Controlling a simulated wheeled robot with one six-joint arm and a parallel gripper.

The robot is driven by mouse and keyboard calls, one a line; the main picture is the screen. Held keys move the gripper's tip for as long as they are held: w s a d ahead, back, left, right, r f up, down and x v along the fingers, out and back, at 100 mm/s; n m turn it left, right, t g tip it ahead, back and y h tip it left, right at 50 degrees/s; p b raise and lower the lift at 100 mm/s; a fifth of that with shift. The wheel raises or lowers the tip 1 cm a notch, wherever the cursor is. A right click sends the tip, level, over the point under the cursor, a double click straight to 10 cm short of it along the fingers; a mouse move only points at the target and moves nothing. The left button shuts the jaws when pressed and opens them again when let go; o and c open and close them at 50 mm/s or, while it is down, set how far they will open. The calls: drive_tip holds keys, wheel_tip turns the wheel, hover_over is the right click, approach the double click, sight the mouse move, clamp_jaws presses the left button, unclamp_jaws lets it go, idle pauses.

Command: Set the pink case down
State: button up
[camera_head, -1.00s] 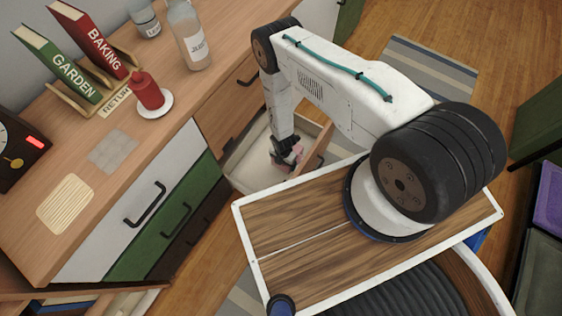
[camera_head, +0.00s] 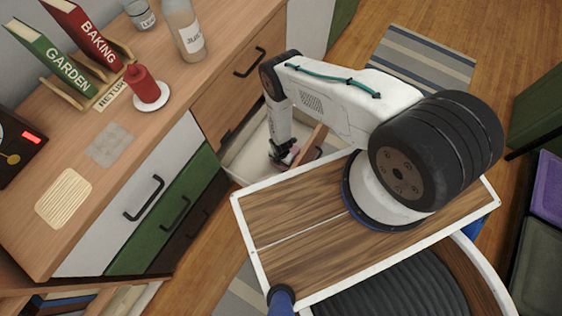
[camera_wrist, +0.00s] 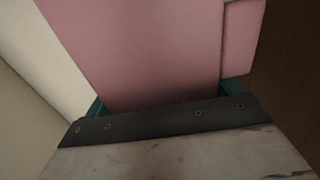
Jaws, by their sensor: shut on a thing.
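The pink case (camera_wrist: 150,50) fills most of the upper wrist view, close against my gripper (camera_wrist: 165,108). Green finger edges show on both sides of it, and my gripper is shut on it. In the head view my gripper (camera_head: 283,158) points down inside the open drawer (camera_head: 245,160), near its front panel. Only a small bit of the pink case (camera_head: 292,155) shows there. In the wrist view a pale drawer wall (camera_wrist: 40,55) lies left of the case and a dark brown surface lies right. The underside of the case is hidden, so I cannot tell whether it touches the drawer floor.
The cabinet top holds a juice bottle (camera_head: 186,32), a red candle (camera_head: 138,82) on a white dish, books (camera_head: 88,35) and a clock (camera_head: 15,145). Closed drawers with a white front (camera_head: 135,195) and a green front (camera_head: 165,215) stand left of the open drawer.

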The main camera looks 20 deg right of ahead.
drive_tip(key=shift+f, duration=0.15)
drive_tip(key=o, duration=0.7)
drive_tip(key=shift+o, duration=0.2)
wheel_tip(320, 180, up, 12)
drive_tip(key=shift+r, duration=0.2)
